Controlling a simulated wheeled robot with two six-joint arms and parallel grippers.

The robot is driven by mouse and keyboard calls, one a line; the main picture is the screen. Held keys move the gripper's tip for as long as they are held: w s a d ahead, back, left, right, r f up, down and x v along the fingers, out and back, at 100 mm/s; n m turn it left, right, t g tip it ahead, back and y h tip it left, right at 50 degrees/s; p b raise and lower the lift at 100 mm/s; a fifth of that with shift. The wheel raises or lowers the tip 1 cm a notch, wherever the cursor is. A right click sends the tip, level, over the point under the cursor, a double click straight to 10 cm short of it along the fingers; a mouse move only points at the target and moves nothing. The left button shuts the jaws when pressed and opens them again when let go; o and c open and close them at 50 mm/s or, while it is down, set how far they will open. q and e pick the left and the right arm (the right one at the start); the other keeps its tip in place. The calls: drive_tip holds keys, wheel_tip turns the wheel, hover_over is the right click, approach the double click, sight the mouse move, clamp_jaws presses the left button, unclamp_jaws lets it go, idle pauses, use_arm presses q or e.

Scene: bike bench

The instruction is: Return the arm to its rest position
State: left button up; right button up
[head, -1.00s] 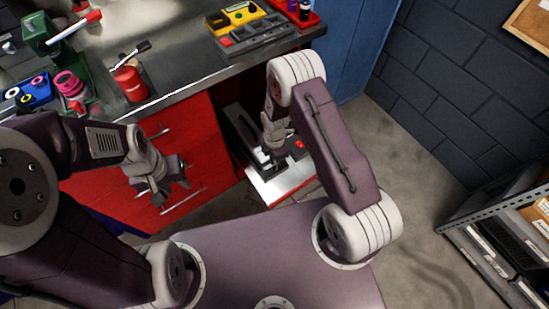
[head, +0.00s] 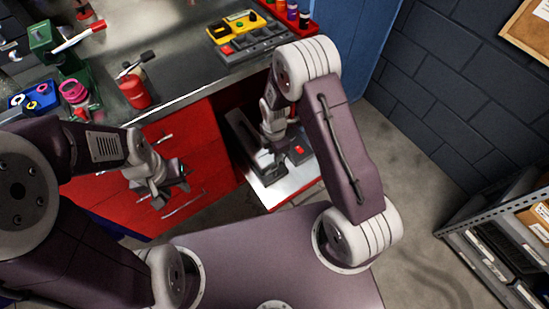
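My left gripper (head: 172,188) hangs in front of the red drawer cabinet (head: 215,165), empty, with its fingers apart. My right arm bends over the front of the bench and reaches down. My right gripper (head: 270,157) is low, over a pale low surface (head: 290,188) under the bench. It is beside a dark grey tray (head: 240,137) and a dark block with a red button (head: 299,150). Its fingertips are small and partly hidden, so I cannot tell whether they are open or touching anything.
The bench top (head: 185,75) carries a red can (head: 135,92), a blue tray (head: 35,98), a yellow and grey organizer (head: 240,35) and a red bottle tray (head: 290,15). A metal shelf rack (head: 490,235) stands at the right. Floor between is clear.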

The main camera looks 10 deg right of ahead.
drive_tip(key=shift+r, duration=0.4)
wheel_tip(320, 180, up, 17)
drive_tip(key=w+d+m+t+p, duration=0.1)
drive_tip(key=w+d+t+p, duration=0.15)
drive_tip(key=p, duration=0.35)
drive_tip(key=s+d+r+m+p, duration=0.3)
drive_tip(key=s+r+m, duration=0.4)
drive_tip(key=r+m, duration=0.15)
drive_tip(key=s+f+m+g, duration=0.1)
drive_tip(key=s+m, duration=0.7)
drive_tip(key=m, duration=0.4)
drive_tip(key=shift+s+d+f, duration=0.15)
drive_tip(key=shift+d, duration=0.1)
